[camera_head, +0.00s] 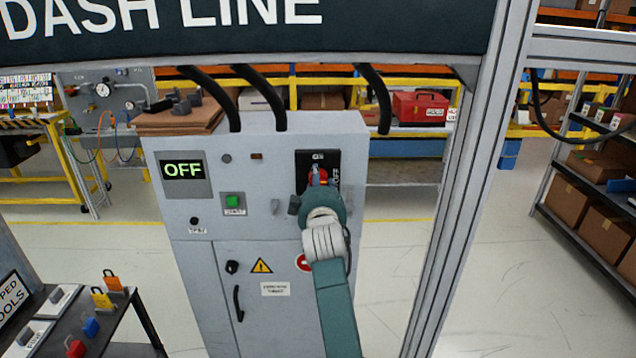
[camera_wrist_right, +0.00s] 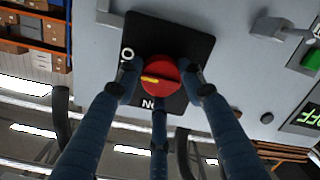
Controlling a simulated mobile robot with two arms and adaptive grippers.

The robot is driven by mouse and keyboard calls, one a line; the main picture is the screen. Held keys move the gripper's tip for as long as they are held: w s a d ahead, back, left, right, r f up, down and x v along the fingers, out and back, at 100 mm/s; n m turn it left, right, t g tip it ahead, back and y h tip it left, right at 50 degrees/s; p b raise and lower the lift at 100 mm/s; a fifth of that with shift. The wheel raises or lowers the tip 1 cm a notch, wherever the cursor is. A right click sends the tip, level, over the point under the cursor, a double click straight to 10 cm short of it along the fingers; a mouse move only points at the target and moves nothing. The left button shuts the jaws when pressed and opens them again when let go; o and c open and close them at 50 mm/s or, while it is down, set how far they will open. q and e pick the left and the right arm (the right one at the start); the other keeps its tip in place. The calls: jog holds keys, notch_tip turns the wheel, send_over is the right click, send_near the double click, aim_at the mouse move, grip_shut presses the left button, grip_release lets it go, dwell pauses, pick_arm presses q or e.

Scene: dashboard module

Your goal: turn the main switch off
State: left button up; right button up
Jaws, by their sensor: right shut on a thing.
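The main switch is a red round knob (camera_wrist_right: 161,79) on a black plate (camera_wrist_right: 182,40) on the grey cabinet's front. In the head view the black plate (camera_head: 303,160) is at the upper right of the cabinet, and the red knob (camera_head: 318,176) is partly covered by my gripper. My right gripper (camera_wrist_right: 163,84) is shut on the knob, its fingers around the rim. The knob's yellow mark points left in the wrist view, toward the side label partly hidden by a finger. The ON label is below the knob there. The cabinet's display (camera_head: 183,170) reads OFF. My left gripper is out of view.
The grey cabinet (camera_head: 270,215) also carries a green button (camera_head: 233,201) and a door with a black handle (camera_head: 238,303). A metal post (camera_head: 462,180) stands to its right. A dark table (camera_head: 75,318) with padlocks is at the lower left.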

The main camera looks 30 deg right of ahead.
jog(key=shift+s+d+f, duration=0.15)
jog(key=shift+f, duration=0.4)
jog(key=o, duration=1.1)
jog(key=shift+d+r, duration=0.15)
jog(key=shift+r, duration=0.1)
jog(key=v, duration=0.7)
jog(key=shift+s, duration=0.2)
